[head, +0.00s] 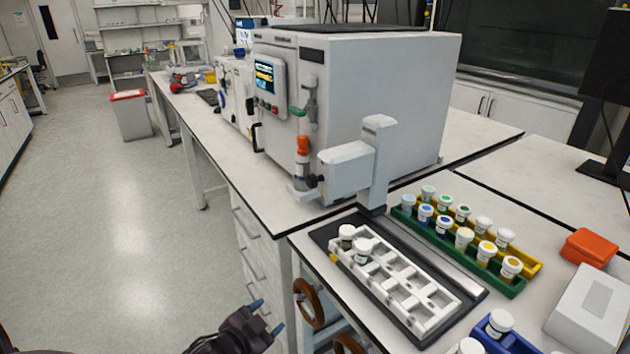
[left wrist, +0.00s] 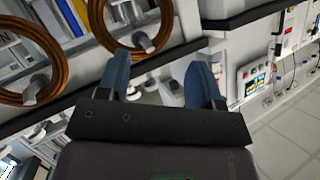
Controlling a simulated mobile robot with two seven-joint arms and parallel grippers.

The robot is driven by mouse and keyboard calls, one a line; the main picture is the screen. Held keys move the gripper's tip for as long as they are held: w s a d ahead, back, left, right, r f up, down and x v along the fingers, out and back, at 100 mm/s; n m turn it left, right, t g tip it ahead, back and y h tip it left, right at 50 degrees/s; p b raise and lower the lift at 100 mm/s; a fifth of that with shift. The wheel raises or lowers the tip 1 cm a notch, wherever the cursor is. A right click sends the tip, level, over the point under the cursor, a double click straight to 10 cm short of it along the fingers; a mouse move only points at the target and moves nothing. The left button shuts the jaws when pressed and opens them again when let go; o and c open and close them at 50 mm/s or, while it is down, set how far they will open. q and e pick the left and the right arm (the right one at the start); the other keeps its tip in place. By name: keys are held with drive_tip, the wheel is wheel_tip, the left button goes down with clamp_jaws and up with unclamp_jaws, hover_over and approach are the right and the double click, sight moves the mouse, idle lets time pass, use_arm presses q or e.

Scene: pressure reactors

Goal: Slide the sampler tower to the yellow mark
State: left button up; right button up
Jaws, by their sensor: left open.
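The sampler tower (head: 375,165) is a white upright post with a horizontal arm reaching left. A small yellow mark (head: 333,258) shows at the rack base's left edge, near two capped vials. My left gripper (head: 267,317) is low at the bottom, in front of the bench and well apart from the tower. Its blue fingers stand apart with nothing between them, also in the left wrist view (left wrist: 161,80). The tower is not clearly visible there. My right gripper is not in view.
A large white reactor cabinet (head: 385,110) stands behind the tower. Green and yellow racks (head: 512,288) of capped vials lie to the right, with an orange box (head: 588,248) and a blue rack (head: 482,330). Brown coils (head: 309,302) hang at the bench front. Open floor lies left.

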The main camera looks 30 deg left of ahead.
use_arm(q)
drive_tip(key=w+a+r+m+t, duration=0.3)
drive_tip(key=w+a+r+m, duration=0.15)
drive_tip(key=r, duration=0.25)
drive_tip(key=m+h, duration=0.8)
drive_tip(key=m, duration=2.3)
approach(309, 181)
drive_tip(key=x, duration=0.9)
drive_tip(key=shift+w, duration=0.15)
drive_tip(key=shift+w+d+f, duration=0.1)
drive_tip(key=shift+w+d, duration=0.15)
drive_tip(key=shift+w, duration=0.4)
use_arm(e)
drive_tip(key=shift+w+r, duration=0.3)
